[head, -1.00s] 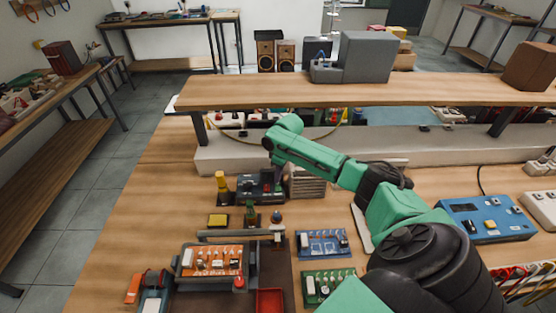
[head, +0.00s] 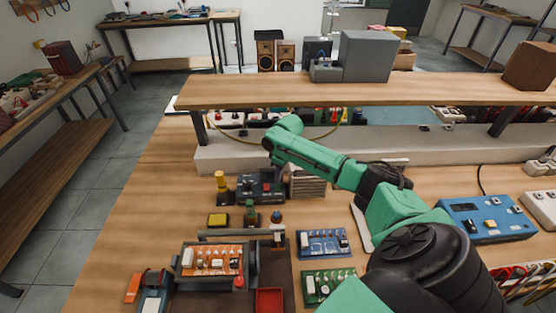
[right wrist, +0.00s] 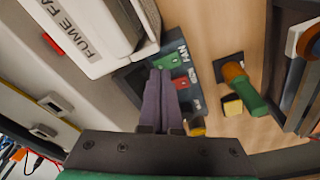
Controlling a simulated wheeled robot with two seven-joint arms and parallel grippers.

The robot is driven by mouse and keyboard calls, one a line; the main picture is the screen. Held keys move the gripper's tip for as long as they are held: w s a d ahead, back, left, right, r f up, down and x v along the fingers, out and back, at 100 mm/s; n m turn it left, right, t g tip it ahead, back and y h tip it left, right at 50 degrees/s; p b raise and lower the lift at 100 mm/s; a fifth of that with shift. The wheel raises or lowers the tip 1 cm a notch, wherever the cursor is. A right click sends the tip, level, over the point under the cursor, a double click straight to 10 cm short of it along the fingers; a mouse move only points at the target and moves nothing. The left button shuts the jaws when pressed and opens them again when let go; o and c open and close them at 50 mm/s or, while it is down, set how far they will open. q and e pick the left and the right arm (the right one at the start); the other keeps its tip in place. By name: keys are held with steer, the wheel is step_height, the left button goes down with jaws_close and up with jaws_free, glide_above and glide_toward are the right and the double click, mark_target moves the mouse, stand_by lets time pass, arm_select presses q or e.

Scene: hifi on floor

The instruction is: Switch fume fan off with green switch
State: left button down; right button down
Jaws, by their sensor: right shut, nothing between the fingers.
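A dark switch box (head: 262,189) stands on the bench below my right gripper. In the right wrist view its panel (right wrist: 137,86) carries a green switch (right wrist: 172,62) and a red switch (right wrist: 180,83), with partly hidden lettering that includes "FAN". A pale box labelled "FUME FAN" (right wrist: 80,28) is beside the panel. My right gripper (right wrist: 160,72) is shut and empty, its fingertips over the panel close to the green switch. I cannot tell whether they touch it. My left gripper is not in view.
A slatted box (head: 308,184) stands right of the switch box. A yellow-topped bottle (head: 221,182) is to its left. A sponge holder (head: 218,220) and an orange circuit board (head: 212,260) are nearer. A raised wooden shelf (head: 340,92) spans behind my arm.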

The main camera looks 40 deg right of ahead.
steer(key=shift+f+b, duration=0.3)
steer(key=shift+f, duration=0.35)
step_height(320, 180, up, 7)
steer(key=p, duration=0.7)
steer(key=shift+p, duration=0.4)
